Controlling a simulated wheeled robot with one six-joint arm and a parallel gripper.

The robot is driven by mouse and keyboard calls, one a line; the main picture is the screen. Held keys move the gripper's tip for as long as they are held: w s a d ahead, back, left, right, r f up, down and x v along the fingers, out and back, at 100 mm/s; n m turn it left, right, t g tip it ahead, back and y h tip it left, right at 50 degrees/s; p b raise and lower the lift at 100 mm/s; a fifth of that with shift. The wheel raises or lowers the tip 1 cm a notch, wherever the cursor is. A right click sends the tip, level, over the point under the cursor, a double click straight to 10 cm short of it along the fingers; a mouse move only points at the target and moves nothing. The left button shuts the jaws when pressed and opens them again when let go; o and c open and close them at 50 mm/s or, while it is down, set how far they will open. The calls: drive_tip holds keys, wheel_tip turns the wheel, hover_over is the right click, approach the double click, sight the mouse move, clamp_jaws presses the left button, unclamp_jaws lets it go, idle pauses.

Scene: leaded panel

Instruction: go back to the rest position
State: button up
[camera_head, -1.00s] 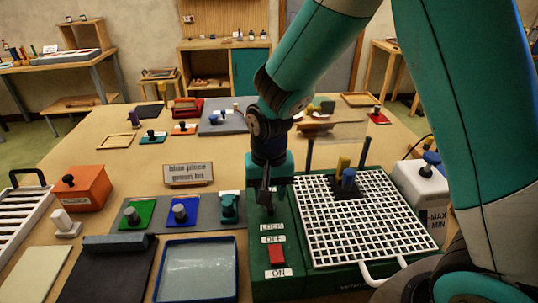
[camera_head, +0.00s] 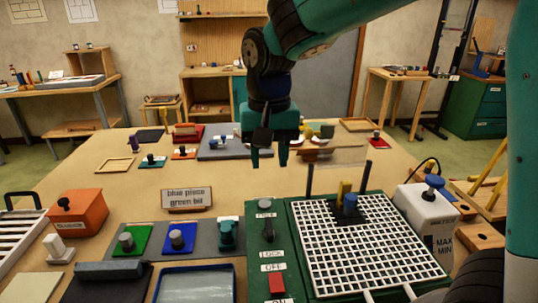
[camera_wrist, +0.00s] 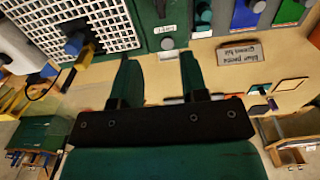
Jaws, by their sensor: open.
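My gripper (camera_head: 268,160) is open and empty. In the head view it hangs above the table, beyond the green machine (camera_head: 283,240) with the white grid top. In the wrist view its two fingers (camera_wrist: 157,80) stand apart with nothing between them. A small lever or knob (camera_head: 266,206) stands on the machine's panel, below my gripper in the picture and apart from it. A red switch (camera_head: 277,284) sits lower on the same panel.
A blue and a yellow post (camera_head: 349,203) stand on the grid. A white box (camera_head: 424,214) with a blue knob is at its right. The sign "blue piece green bit" (camera_head: 187,198), an orange box (camera_head: 79,212) and a blue-rimmed tray (camera_head: 194,270) are to the left.

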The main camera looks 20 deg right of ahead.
drive_tip(key=s+a+n+y, duration=0.2)
drive_tip(key=s+n, duration=0.3)
drive_tip(key=s, duration=0.4)
drive_tip(key=s+a+n+y, duration=0.2)
drive_tip(key=s+n, duration=0.3)
drive_tip(key=s, duration=0.4)
drive_tip(key=shift+s+a+f+n, duration=0.3)
drive_tip(key=shift+s+a+n, duration=0.05)
drive_tip(key=shift+n, duration=0.05)
